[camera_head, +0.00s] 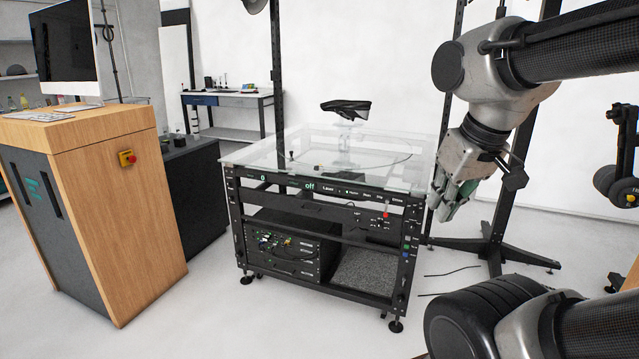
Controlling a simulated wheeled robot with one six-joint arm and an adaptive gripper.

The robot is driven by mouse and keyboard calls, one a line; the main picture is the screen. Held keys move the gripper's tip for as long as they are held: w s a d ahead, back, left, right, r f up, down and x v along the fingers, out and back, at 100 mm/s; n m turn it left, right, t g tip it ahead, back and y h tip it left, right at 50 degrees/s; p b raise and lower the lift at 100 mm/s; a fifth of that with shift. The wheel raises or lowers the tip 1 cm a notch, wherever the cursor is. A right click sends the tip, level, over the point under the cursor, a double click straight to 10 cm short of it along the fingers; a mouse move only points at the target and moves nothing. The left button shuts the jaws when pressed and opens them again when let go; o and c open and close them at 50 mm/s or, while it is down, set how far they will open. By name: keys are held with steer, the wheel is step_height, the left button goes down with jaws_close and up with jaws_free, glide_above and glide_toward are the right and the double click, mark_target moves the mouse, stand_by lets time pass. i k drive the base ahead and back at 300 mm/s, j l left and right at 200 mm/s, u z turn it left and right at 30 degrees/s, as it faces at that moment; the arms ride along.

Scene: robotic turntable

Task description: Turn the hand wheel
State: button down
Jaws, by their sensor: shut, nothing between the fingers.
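The turntable rig (232,213) is a black metal frame on small feet with a clear glass top (260,148), in the middle of the head view. Its front edge carries a labelled panel (320,188) with a small red-tipped part (386,212) at the right. No hand wheel can be made out clearly. My gripper (446,210) hangs from the arm at the upper right, pointing down, beside the rig's front right corner in the picture. It is shut and empty. I cannot tell its exact distance from the rig.
A black object (346,109) sits on a pale stand above the glass. A wooden desk (140,185) with a monitor stands at left. A black stand (492,250) with spread feet and floor cables are at right. The floor in front of the rig is clear.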

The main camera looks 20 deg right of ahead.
mark_target(617, 114)
steer(key=i+l+z, duration=0.1)
steer(key=z, duration=0.35)
steer(key=i+z, duration=0.55)
steer(key=z, duration=0.3)
steer(key=i+j+z, duration=0.2)
steer(key=z, duration=0.25)
steer(key=i+j+z, duration=0.15)
steer(key=i+z, duration=0.15)
steer(key=i+j+z, duration=0.3)
steer(key=l+z, duration=0.1)
steer(key=z, duration=1.15)
steer(key=u, duration=1.25)
steer(key=i+j+u, duration=0.15)
steer(key=i, duration=0.35)
steer(key=i+j+u, duration=0.1)
steer(key=i, duration=0.45)
